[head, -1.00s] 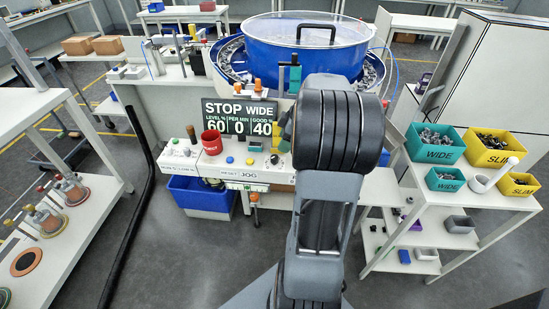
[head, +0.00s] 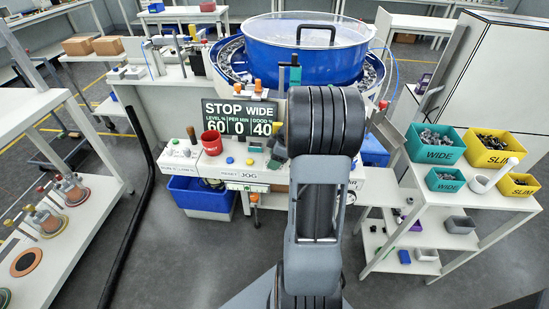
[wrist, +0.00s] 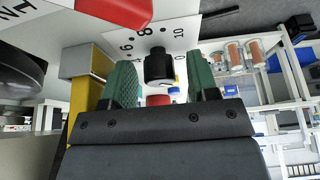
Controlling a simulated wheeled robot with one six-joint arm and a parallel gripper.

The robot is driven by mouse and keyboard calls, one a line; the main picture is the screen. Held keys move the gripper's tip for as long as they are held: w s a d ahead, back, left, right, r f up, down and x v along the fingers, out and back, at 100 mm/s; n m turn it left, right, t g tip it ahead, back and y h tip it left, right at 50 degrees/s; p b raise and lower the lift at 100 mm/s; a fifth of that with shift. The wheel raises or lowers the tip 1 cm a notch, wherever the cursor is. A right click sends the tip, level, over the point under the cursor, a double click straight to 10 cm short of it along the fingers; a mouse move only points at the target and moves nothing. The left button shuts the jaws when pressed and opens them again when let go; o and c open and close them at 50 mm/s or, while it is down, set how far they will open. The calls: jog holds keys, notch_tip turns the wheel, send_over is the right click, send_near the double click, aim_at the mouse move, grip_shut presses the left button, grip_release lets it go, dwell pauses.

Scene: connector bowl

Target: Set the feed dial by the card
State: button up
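The feed dial shows in the wrist view as a black knob (wrist: 159,66) on a white panel with printed numbers, 6, 8 and 10 among them. My gripper (wrist: 160,78) has its two green fingers apart, one on each side of the knob in the picture, with a gap on both sides. It looks open and empty. In the head view my arm hides the dial and most of the gripper; a bit of green finger (head: 275,161) shows at the arm's left. I cannot make out a card for certain. The display board (head: 239,117) reads STOP, WIDE, 60, 0, 40.
The blue bowl feeder (head: 305,50) is behind. Teal and yellow bins (head: 436,152) stand on the right shelf. A blue bin (head: 203,196) sits below the panel.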

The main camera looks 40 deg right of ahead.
jog(key=c, duration=0.9)
